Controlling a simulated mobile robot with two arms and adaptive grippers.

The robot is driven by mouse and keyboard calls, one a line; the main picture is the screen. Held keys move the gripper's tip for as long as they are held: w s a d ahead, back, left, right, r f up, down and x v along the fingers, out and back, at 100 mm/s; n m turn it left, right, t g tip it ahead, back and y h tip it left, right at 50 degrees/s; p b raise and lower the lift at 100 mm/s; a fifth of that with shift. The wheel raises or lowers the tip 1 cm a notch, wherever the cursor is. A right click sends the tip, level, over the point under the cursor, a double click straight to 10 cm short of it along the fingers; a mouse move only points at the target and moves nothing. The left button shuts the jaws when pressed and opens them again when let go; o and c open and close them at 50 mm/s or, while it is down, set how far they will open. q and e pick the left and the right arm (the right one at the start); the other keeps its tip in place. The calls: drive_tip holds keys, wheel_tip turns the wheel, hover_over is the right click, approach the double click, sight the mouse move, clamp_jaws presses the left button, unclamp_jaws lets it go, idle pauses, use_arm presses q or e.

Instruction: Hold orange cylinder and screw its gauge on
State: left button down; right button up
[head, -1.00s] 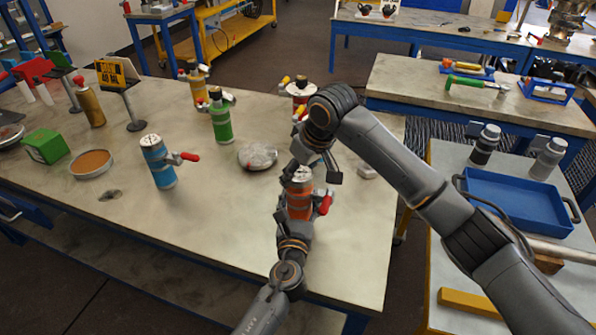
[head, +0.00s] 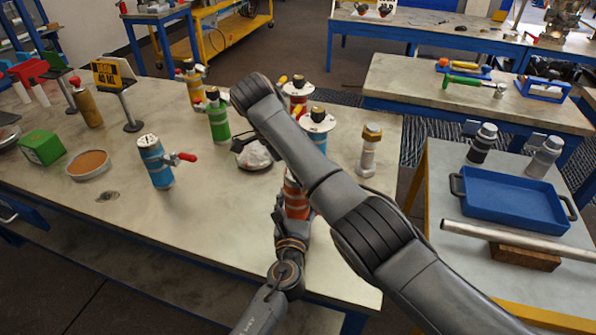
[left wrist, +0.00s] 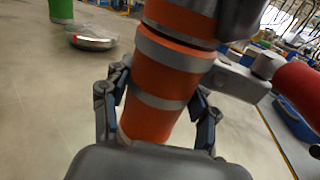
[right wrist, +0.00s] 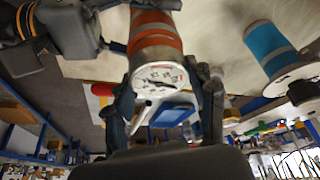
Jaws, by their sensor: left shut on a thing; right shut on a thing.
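The orange cylinder (head: 296,197) stands near the front of the main bench, partly hidden behind my right arm. In the left wrist view the orange cylinder (left wrist: 158,85) stands between the fingers of my left gripper (left wrist: 157,112), which is shut around its body. In the right wrist view a round white gauge (right wrist: 158,80) with a dark needle sits at the end of the orange cylinder (right wrist: 153,35). My right gripper (right wrist: 165,92) is shut on the gauge's sides. I cannot tell how far it is threaded. The head view hides the right gripper behind its arm.
A blue cylinder (head: 318,140) with a white top stands behind my right arm, near a brass-topped metal vessel (head: 369,152). A green cylinder (head: 218,120), another blue cylinder (head: 155,165) and a shallow dish (head: 88,165) stand left. The bench's front left is clear.

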drive_tip(key=o, duration=1.2)
